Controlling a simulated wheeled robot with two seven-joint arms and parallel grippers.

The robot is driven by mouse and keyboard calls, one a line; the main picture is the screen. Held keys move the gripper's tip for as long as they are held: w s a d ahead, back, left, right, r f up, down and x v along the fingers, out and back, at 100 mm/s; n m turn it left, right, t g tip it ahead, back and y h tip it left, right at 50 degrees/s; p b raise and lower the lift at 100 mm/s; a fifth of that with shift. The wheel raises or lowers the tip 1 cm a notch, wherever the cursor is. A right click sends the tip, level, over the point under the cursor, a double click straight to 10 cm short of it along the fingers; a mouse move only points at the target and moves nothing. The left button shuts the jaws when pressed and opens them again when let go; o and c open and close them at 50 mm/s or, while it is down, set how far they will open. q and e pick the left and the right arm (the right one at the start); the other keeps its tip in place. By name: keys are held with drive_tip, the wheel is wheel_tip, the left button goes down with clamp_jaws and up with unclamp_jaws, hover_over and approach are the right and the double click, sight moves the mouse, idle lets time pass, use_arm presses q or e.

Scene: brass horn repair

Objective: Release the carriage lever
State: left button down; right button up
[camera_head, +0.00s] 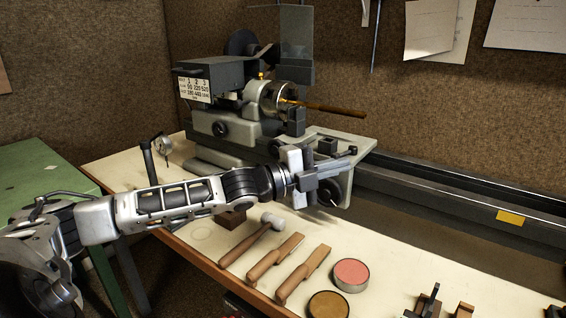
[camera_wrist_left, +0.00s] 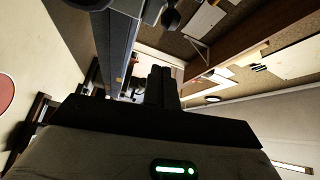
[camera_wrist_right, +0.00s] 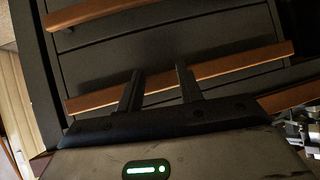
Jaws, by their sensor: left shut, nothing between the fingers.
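The lathe carriage (camera_head: 346,190) sits at the front of the machine, with a round handwheel (camera_head: 331,191) on its face. A short lever with a dark knob (camera_head: 353,150) shows just beyond my left gripper (camera_head: 334,167). That gripper is shut and empty, held level in front of the carriage. I cannot tell whether it touches the lever. In the left wrist view, its fingers (camera_wrist_left: 161,86) are together, with a dark knob (camera_wrist_left: 170,16) above them. My right gripper (camera_wrist_right: 158,88) is open and empty in the right wrist view, facing a dark drawer unit (camera_wrist_right: 165,55).
The bench (camera_head: 405,255) holds a mallet (camera_head: 250,240), wooden-handled tools (camera_head: 300,274), a pink tin (camera_head: 351,273) and a brown tin (camera_head: 328,305) below my left arm. A brass-coloured rod (camera_head: 335,107) sticks out from the chuck. The lathe bed (camera_head: 455,195) runs right. Wooden drawer handles (camera_wrist_right: 230,66) face my right gripper.

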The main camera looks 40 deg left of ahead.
use_arm(q)
drive_tip(key=s+a+p, duration=0.2)
drive_tip(key=s+a, duration=0.2)
drive_tip(key=a, duration=0.4)
drive_tip(key=shift+s+a+f, duration=0.25)
drive_tip(key=shift+s+a, duration=0.1)
use_arm(e)
drive_tip(key=shift+s+d+r, duration=0.1)
drive_tip(key=shift+d+r, duration=0.05)
drive_tip(key=shift+r, duration=0.2)
idle(0.3)
